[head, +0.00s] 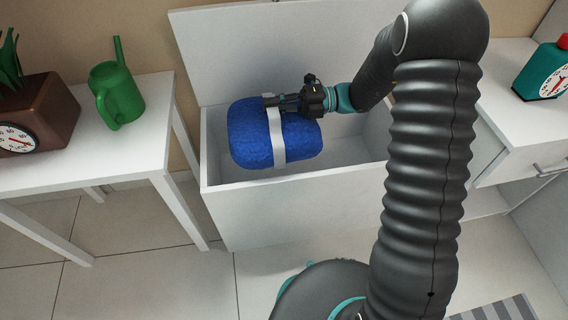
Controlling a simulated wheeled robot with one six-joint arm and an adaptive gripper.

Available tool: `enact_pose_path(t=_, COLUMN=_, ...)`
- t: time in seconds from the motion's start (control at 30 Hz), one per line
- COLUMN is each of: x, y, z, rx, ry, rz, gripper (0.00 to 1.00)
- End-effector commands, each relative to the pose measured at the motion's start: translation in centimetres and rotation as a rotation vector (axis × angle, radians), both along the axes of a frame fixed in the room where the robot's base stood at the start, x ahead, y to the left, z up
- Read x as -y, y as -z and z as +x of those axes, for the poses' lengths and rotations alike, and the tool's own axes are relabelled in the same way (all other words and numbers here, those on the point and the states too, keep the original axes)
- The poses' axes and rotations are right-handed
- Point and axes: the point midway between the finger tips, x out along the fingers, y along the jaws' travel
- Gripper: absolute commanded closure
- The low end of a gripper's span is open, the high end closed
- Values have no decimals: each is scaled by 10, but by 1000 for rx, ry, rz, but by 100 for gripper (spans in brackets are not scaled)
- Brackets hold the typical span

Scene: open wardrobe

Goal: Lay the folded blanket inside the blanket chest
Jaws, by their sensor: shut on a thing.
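The folded blanket (248,138) is a blue, rounded bundle with a white band around it. It shows at the left part of the open blanket chest (300,208), a white box with its lid (235,50) raised at the back. My gripper (270,101) is at the top of the blanket, shut on it near the white band. The fingertips are partly hidden against the bundle. The blanket overlaps the chest's opening in the picture; I cannot tell whether it touches the chest floor. The right part of the chest's inside is empty.
A striped mat (500,308) lies on the tiled floor.

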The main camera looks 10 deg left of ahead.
Motion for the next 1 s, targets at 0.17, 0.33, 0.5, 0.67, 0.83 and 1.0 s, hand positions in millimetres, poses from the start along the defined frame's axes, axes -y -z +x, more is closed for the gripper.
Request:
enact_pose_path(t=0.17, x=2, y=45, z=1, rx=-4, ry=4, rz=1, gripper=100)
enact_pose_path(t=0.33, x=3, y=83, z=1, rx=-4, ry=5, rz=1, gripper=100)
enact_pose_path(t=0.5, x=2, y=123, z=1, rx=-3, ry=5, rz=1, gripper=100)
enact_pose_path(t=0.67, x=2, y=159, z=1, rx=-4, ry=4, rz=1, gripper=100)
enact_pose_path(t=0.83, x=2, y=190, z=1, rx=-1, ry=4, rz=2, gripper=100)
enact_pose_path(t=1.0, x=2, y=203, z=1, rx=0, ry=4, rz=2, gripper=100)
